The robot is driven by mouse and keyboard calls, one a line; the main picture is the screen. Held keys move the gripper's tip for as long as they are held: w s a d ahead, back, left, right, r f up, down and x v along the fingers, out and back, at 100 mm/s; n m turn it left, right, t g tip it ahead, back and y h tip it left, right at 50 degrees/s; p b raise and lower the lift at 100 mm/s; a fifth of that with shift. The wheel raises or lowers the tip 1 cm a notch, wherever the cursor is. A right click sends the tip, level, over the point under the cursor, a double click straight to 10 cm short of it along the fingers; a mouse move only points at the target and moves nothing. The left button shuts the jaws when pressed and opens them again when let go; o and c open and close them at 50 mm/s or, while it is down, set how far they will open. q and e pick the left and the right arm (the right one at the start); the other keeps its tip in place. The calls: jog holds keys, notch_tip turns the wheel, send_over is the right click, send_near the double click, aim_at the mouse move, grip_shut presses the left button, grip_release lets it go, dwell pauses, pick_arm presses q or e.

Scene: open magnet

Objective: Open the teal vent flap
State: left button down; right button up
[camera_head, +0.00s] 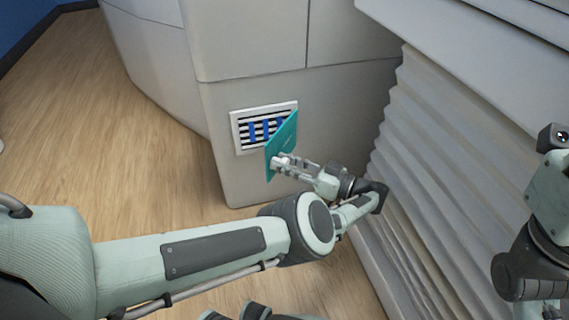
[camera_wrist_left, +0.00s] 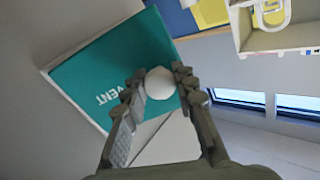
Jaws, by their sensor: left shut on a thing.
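The teal vent flap (camera_head: 281,146) stands swung out from the white-framed vent (camera_head: 236,131) low on the pale cabinet. The black and white slats and blue bars behind it show to its left. In the left wrist view the flap (camera_wrist_left: 95,75) bears the word VENT and a round white knob (camera_wrist_left: 159,84). My left gripper (camera_head: 283,162) is at the flap's outer face. In the wrist view its fingers (camera_wrist_left: 158,88) are closed on both sides of the knob. My right gripper is not in view; part of my right arm shows at the right edge.
A pale pleated surface (camera_head: 440,170) slopes down close to the right of my left wrist. The cabinet (camera_head: 225,175) stands directly behind the flap. Wooden floor (camera_head: 120,135) lies open to the left.

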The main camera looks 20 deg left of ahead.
pick_arm(q)
jog(key=c, duration=1.2)
grip_release()
